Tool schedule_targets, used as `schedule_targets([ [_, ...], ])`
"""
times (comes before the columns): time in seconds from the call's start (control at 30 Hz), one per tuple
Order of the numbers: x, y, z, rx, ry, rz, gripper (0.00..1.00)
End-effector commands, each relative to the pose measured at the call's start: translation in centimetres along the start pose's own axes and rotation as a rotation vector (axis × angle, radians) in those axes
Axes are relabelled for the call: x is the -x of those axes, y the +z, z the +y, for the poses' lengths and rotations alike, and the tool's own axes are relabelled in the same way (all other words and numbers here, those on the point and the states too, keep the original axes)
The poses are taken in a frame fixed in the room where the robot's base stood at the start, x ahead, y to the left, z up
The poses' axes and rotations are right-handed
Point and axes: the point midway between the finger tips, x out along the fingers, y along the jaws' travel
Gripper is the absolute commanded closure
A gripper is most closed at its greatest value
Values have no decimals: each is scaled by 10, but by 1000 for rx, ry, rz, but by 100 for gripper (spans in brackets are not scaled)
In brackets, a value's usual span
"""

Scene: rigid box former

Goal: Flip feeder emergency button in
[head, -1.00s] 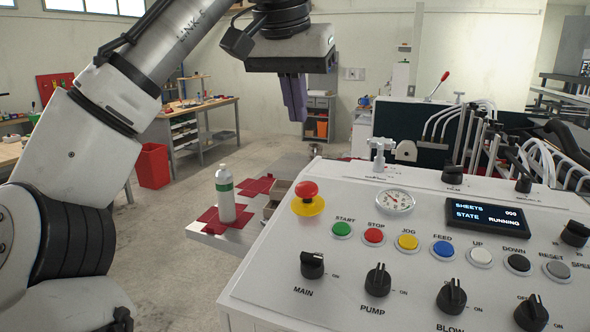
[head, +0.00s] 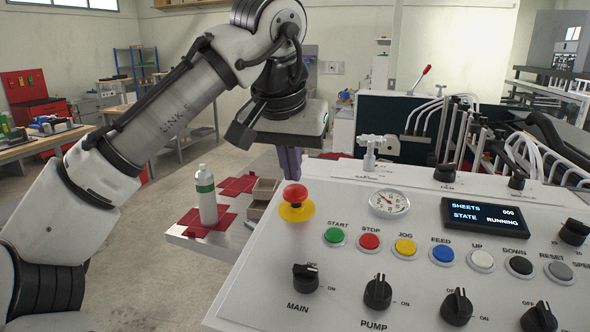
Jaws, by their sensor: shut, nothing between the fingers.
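The emergency button is a red mushroom knob (head: 295,194) on a yellow base (head: 297,211), at the upper left corner of the white control panel (head: 345,275). My gripper (head: 291,177) points down just behind and above the red knob in the head view. Its fingers are together and hold nothing. The fingertips are partly hidden behind the knob, and I cannot tell whether they touch it. The panel display (head: 483,214) reads SHEETS 000 and STATE RUNNING.
Left of the panel, a side table (head: 190,232) holds a white bottle (head: 206,195), red cloths and a small box (head: 263,191).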

Motion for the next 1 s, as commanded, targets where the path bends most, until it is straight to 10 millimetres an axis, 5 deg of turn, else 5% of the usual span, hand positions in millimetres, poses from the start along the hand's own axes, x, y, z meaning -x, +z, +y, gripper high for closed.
schedule_targets([
  [1.0, -39, 17, 4, -2, -1, -8, 100],
])
